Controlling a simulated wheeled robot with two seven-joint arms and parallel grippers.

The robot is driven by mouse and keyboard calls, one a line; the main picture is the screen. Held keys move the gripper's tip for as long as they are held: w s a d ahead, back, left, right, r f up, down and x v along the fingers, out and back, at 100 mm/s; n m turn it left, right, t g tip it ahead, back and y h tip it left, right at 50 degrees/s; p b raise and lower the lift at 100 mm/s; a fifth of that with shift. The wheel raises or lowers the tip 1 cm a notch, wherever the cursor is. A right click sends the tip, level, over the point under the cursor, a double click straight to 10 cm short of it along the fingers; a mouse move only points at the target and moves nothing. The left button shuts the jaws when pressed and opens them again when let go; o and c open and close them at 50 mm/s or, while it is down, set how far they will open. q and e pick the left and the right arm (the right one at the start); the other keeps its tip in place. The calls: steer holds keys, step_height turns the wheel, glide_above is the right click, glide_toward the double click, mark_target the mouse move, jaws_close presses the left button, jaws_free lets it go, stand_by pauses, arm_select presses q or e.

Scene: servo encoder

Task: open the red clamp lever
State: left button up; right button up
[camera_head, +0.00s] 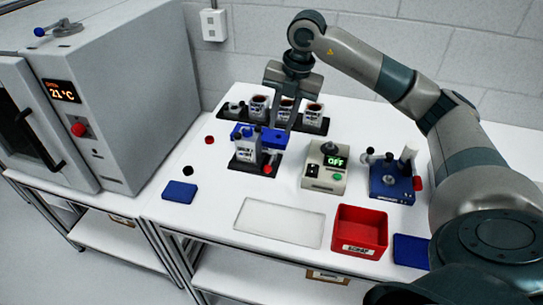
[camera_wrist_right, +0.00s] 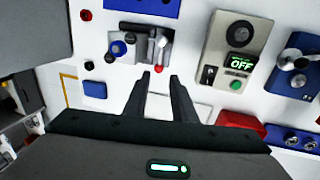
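The clamp fixture has a dark base (camera_head: 243,165) with a grey-white block and blue parts on it, on the white table. The red ball end of the clamp lever (camera_head: 267,169) shows at the front right of this fixture. In the right wrist view the red ball (camera_wrist_right: 161,69) lies just beyond and between the fingertips. My right gripper (camera_head: 281,126) hangs fingers-down above and behind the fixture in the head view. In the right wrist view its two fingers (camera_wrist_right: 160,77) are apart, with nothing held between them. Contact with the lever cannot be told. My left gripper is not in view.
A grey box reading OFF (camera_head: 325,168) and a blue fixture (camera_head: 392,183) stand to the right. A red bin (camera_head: 360,232) and a pale flat tray (camera_head: 279,222) lie in front. Several cups stand in a dark rack (camera_head: 314,125) behind. A grey oven (camera_head: 127,75) is at left.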

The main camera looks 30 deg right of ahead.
steer(key=p, duration=0.1)
glide_toward(270, 162)
steer(key=f, duration=0.2)
steer(key=f+p, duration=0.1)
steer(key=f, duration=0.1)
steer(key=f+p, duration=0.1)
steer(key=f, duration=0.1)
steer(key=shift+w+a+f, duration=0.3)
steer(key=shift+w+a, duration=0.05)
steer(key=shift+a, duration=0.05)
steer(key=shift+w+a+f, duration=0.1)
steer(key=shift+f, duration=0.4)
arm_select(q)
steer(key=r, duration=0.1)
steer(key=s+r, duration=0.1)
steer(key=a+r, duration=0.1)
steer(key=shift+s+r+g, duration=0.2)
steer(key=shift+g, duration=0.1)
arm_select(e)
steer(key=shift+f, duration=0.15)
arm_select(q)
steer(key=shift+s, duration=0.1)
arm_select(e)
jaws_close()
